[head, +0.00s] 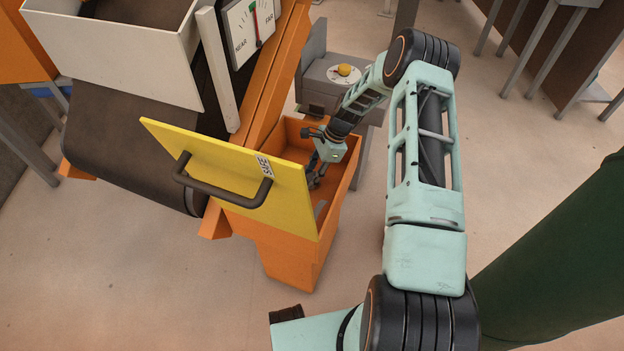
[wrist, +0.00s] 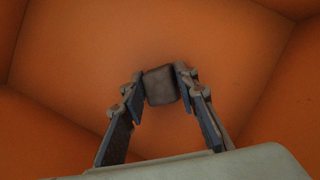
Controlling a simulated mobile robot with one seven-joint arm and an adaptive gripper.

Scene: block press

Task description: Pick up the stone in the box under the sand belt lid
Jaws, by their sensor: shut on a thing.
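The orange box (head: 295,262) stands below the end of the dark sand belt (head: 125,150). Its yellow lid (head: 225,175), with a dark handle, stands tilted up at the box's left side, so the box is open at the top. My gripper (head: 316,180) reaches down inside the box. In the wrist view, my gripper (wrist: 155,100) has its two fingers on either side of a grey stone (wrist: 160,86) and is shut on it. The orange inside of the box surrounds them. I cannot tell whether the stone touches the floor.
A white open bin (head: 110,45) and a NEAR/FAR gauge (head: 249,28) stand above the belt. A grey stand with a yellow knob (head: 344,70) is just behind the box. The floor in front of the box is clear.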

